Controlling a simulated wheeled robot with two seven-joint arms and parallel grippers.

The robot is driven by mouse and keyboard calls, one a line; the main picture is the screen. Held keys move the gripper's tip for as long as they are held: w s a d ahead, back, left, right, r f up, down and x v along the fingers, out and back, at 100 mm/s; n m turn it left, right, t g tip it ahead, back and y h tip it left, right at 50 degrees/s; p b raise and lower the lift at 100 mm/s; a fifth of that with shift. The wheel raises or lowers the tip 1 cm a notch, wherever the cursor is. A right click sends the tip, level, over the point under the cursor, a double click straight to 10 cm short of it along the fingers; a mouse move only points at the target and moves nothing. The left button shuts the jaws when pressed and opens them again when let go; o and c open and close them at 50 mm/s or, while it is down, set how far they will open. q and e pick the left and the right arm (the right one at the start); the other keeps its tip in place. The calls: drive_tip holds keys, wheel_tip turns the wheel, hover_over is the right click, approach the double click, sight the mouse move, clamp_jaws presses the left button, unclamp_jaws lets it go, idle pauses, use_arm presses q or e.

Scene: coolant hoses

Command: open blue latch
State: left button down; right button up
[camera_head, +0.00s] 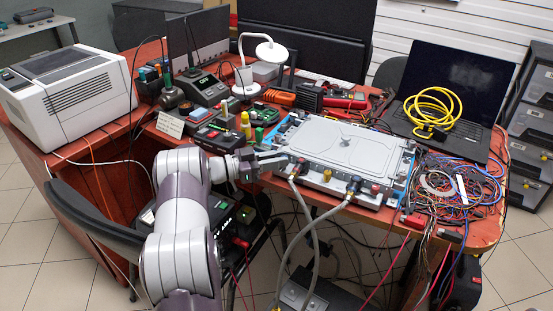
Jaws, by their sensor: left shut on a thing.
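A flat unit with a light grey lid (345,142) lies on the red-brown table. Blue strips run along its sides. Two grey hoses with metal couplings meet its front edge, the left coupling (295,177) and the right coupling (352,187). My left gripper (281,158) reaches in from the left to the unit's front left corner, just above the left coupling. It is shut on a small part there, seemingly the blue latch, which the fingers mostly hide. Whether the latch is raised I cannot tell. My right gripper is not in view.
A tangle of coloured wires (455,190) lies right of the unit, below a laptop (465,85) with a yellow cable coil (432,110). A white lamp (262,50) and tools crowd the left and back. Hoses hang in front of the table.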

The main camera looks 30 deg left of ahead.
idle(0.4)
use_arm(q)
drive_tip(key=c, duration=1)
unclamp_jaws()
drive_tip(key=shift+r, duration=0.15)
